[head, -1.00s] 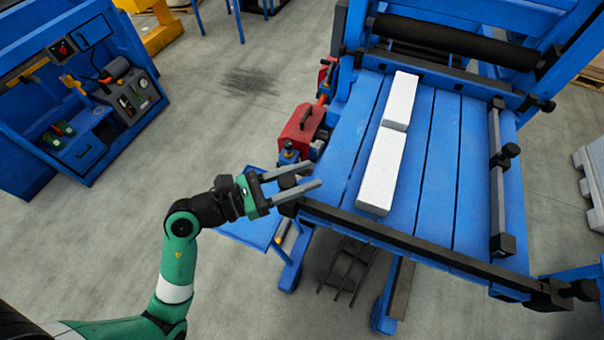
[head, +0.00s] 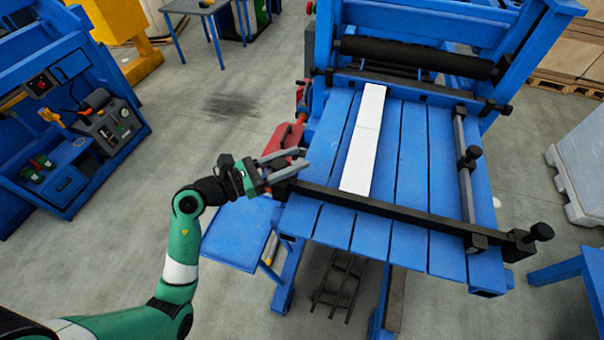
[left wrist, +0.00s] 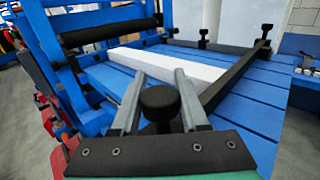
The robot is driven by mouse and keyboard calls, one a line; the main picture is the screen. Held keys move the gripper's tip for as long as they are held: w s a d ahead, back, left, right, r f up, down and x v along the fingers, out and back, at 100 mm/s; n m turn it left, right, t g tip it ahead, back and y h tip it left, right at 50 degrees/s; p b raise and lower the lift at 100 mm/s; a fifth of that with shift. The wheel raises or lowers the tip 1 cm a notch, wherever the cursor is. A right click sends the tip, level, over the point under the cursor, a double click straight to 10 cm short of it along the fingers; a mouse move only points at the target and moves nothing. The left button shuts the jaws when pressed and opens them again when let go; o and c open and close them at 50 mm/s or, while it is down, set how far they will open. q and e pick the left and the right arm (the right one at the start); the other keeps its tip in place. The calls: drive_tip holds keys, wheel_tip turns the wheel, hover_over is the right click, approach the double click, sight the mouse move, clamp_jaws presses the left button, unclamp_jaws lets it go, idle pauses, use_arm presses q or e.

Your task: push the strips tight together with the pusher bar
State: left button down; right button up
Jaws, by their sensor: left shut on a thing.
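Two white strips (head: 359,153) lie end to end on the blue slatted table, with a thin seam between them and their sides in line. The black pusher bar (head: 385,208) lies across the table at the strips' near end and appears to touch it. My left gripper (head: 292,164) is at the bar's left end. In the left wrist view its fingers (left wrist: 158,100) are on either side of the bar's round black knob (left wrist: 160,104), shut on it. The white strips (left wrist: 175,65) show beyond the knob. My right gripper is not in view.
A black side rail (head: 465,165) with knobs runs along the table's right side. A dark roller (head: 415,57) spans the back under a blue frame. A red unit (head: 285,137) stands at the table's left. Slats right of the strips are bare.

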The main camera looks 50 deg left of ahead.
use_arm(q)
drive_tip(key=shift+c, duration=2.1)
unclamp_jaws()
drive_tip(key=shift+s, duration=0.1)
drive_tip(key=s+a+b, duration=0.2)
drive_tip(key=s, duration=0.9)
drive_tip(key=shift+s, duration=0.2)
